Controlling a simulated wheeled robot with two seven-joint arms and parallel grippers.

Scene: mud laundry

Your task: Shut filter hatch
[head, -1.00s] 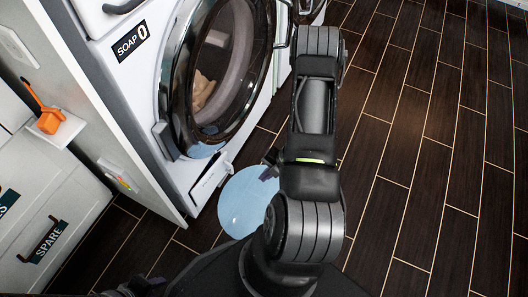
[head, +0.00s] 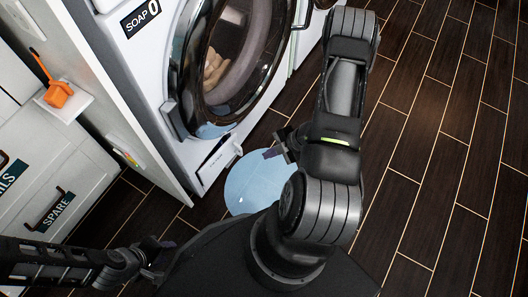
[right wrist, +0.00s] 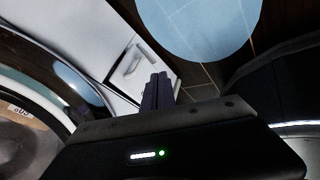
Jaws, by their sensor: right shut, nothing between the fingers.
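The filter hatch (head: 217,160) is a small white panel low on the washer's front, beside the floor. It looks ajar, with dark gaps along its edges; its exact angle is hard to tell. It also shows in the right wrist view (right wrist: 128,66), just beyond the fingers. My right gripper (head: 271,153) is shut and empty, to the right of the hatch and above the pale blue disc; in the right wrist view its fingertips (right wrist: 158,78) appear close to the panel, contact unclear. My left gripper (head: 166,244) is low at the left, away from the hatch; its jaws are too small to read.
The washer (head: 165,65) has a round glass door (head: 228,60) above the hatch. A pale blue disc (head: 250,190), perhaps a puddle, lies on the dark floor. A white cabinet with a SPARE drawer (head: 58,208) stands left. The floor at right is clear.

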